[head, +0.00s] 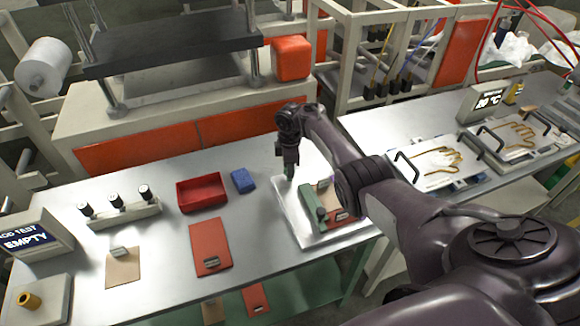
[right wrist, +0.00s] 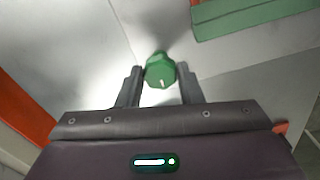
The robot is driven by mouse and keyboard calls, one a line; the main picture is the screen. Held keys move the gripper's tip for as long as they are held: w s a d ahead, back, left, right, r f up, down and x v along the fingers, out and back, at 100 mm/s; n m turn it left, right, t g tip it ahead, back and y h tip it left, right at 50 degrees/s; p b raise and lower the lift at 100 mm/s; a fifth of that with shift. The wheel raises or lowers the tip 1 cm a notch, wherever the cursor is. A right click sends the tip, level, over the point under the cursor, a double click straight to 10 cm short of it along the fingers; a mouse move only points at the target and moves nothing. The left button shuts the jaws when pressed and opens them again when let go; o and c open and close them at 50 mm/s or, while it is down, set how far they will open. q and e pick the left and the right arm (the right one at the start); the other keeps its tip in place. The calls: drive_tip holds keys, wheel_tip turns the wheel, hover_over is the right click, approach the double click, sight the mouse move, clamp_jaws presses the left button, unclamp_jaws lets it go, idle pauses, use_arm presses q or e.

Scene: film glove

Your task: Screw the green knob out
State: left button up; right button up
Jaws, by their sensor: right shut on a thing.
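The green knob (right wrist: 160,71) shows in the right wrist view as a faceted green cap with a small white mark. My right gripper (right wrist: 161,82) is shut on it, one finger on each side. In the head view, my right gripper (head: 289,168) points down over the back left corner of a pale plate, and a little green shows at its tips. A green bar (head: 309,203) lies on that plate, apart from the gripper; it also shows in the right wrist view (right wrist: 250,14). Whether the knob's lower end touches anything is hidden. My left gripper is out of view.
A red bin (head: 202,193) and a blue block (head: 243,181) stand left of the plate (head: 349,234). Farther left are a rack with several black-topped pieces (head: 124,213), a red board (head: 209,246) and a display reading EMPTY (head: 30,240). Glove plates (head: 425,182) lie right.

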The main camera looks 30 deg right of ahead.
drive_tip(key=shift+f+n, duration=0.1)
drive_tip(key=shift+n, duration=0.2)
drive_tip(key=o, duration=1)
wheel_tip(320, 180, up, 8)
drive_tip(key=shift+f+p, duration=0.1)
drive_tip(key=shift+p, duration=0.4)
